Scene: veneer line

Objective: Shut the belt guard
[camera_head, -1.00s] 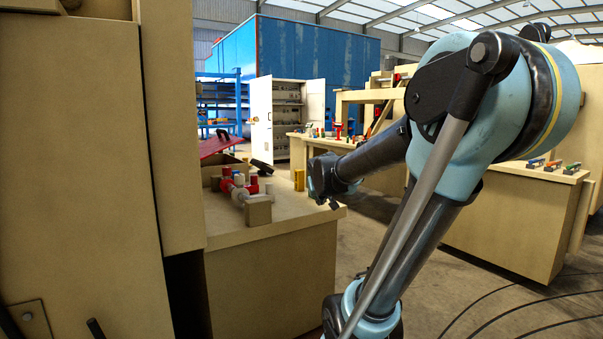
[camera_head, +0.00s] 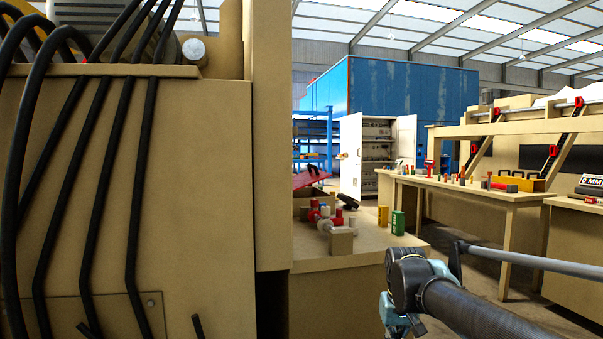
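A red panel with a dark handle (camera_head: 310,178) stands tilted up at the back of the beige bench (camera_head: 362,252), left of the white cabinet. It looks like the belt guard, raised, but its hinge and lower part are hidden behind the beige machine housing and the bench items. My gripper (camera_head: 397,318) is at the lower right, in front of the bench's right end and well apart from the red panel. Its fingers are small and partly hidden by my dark wrist, so I cannot tell whether they are open.
A tall beige housing (camera_head: 200,180) with black cables fills the left. Red and white fittings (camera_head: 330,219), a yellow block (camera_head: 383,215) and a green block (camera_head: 398,222) stand on the bench. A worktable (camera_head: 515,197) with small items is at right. Open floor lies between.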

